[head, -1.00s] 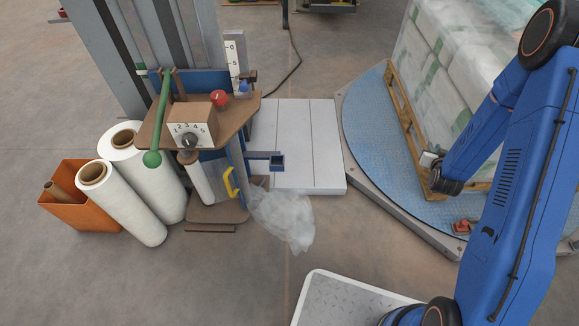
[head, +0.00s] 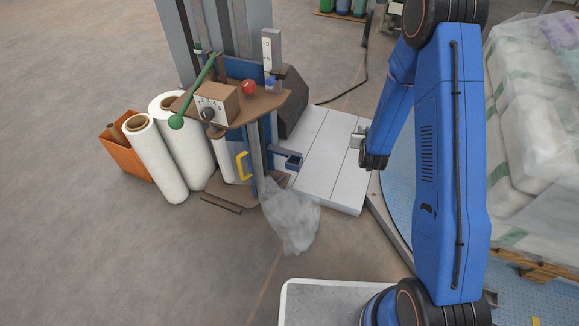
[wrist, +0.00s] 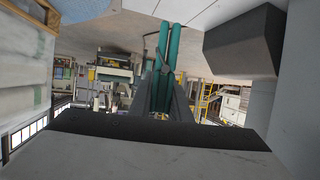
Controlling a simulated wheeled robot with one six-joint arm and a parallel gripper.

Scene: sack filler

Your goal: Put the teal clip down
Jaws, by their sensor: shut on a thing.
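The teal clip (wrist: 174,48) shows in the wrist view as two long teal bars side by side, with a dark round pivot between them. My gripper (wrist: 167,98) is shut on it, with the bars reaching out beyond the dark fingers. In the head view my gripper (head: 358,137) is a small grey shape at the end of my blue arm, in front of the pale panelled platform (head: 325,150). The clip cannot be made out there, and I cannot tell the gripper's height above the platform.
The filling stand has a control box (head: 216,103), a green lever (head: 190,95) and a yellow handle (head: 243,165). Clear film (head: 292,215) hangs at its front. White rolls (head: 155,160) and an orange bin (head: 122,158) stand left. Wrapped sacks (head: 530,130) stand right. Open floor lies front left.

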